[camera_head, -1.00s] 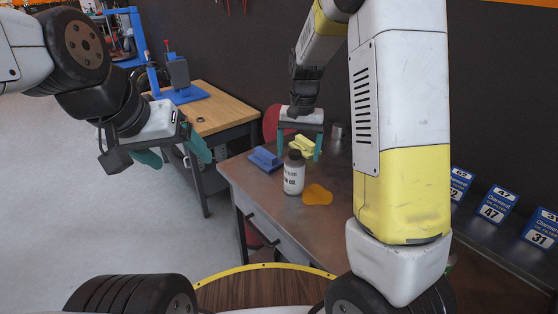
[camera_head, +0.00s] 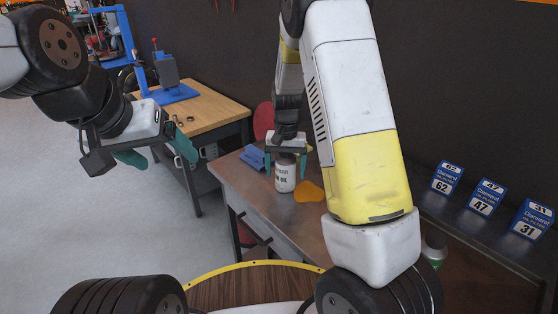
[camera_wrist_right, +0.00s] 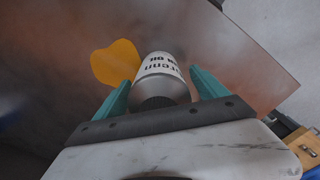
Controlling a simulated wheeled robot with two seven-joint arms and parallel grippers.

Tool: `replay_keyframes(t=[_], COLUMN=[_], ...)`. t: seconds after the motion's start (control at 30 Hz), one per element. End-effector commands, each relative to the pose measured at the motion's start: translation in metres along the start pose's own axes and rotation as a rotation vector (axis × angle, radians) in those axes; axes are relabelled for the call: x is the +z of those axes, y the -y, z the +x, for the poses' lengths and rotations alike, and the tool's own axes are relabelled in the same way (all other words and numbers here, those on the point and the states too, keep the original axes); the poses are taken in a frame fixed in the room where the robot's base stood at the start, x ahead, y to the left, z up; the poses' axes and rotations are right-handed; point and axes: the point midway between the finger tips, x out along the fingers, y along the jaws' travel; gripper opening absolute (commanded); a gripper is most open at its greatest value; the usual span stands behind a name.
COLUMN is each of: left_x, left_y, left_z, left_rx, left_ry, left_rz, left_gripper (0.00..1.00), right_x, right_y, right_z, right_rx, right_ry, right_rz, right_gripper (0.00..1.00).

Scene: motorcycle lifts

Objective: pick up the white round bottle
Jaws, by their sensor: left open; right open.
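The white round bottle (camera_head: 285,178) stands upright on the brown bench (camera_head: 262,200), its dark cap partly hidden behind my right gripper. My right gripper (camera_head: 286,168) is open above the bottle, with its teal fingers on either side of the bottle's upper part. In the right wrist view, the bottle (camera_wrist_right: 162,72) sits between the two open fingertips (camera_wrist_right: 158,88), with small gaps visible. My left gripper (camera_head: 156,158) is open and empty at the left, over the floor and away from the bench.
A blue object (camera_head: 253,157) lies left of the bottle and a flat orange shape (camera_head: 308,192) lies to its right. Blue numbered boxes (camera_head: 481,197) stand at the right. A wooden workbench (camera_head: 200,112) stands behind.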

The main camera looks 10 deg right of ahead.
Motion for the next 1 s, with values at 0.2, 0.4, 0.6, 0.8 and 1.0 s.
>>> replay_keyframes(t=[0.2,0.4,0.6,0.8,1.0], left_x=[0.0000,0.0000,0.0000,0.0000,0.0000], left_y=[0.0000,0.0000,0.0000,0.0000,0.0000], left_z=[0.0000,0.0000,0.0000,0.0000,0.0000], left_rx=[0.000,0.000,0.000,0.000,0.000], left_ry=[0.000,0.000,0.000,0.000,0.000], left_rz=[0.000,0.000,0.000,0.000,0.000], left_gripper=[0.80,0.80,0.80,0.80,0.80], right_x=[0.0001,0.0002,0.0002,-0.0002,-0.0004], right_y=[0.0000,0.0000,0.0001,0.0003,0.0003], right_z=[0.0004,0.0002,0.0001,-0.0004,-0.0061], right_rx=[0.000,0.000,0.000,-0.001,-0.001], right_ry=[0.000,0.000,0.000,-0.001,-0.002], right_rz=[0.000,0.000,0.000,0.000,0.000], right_gripper=[0.81,0.41,0.02,0.00,0.00])
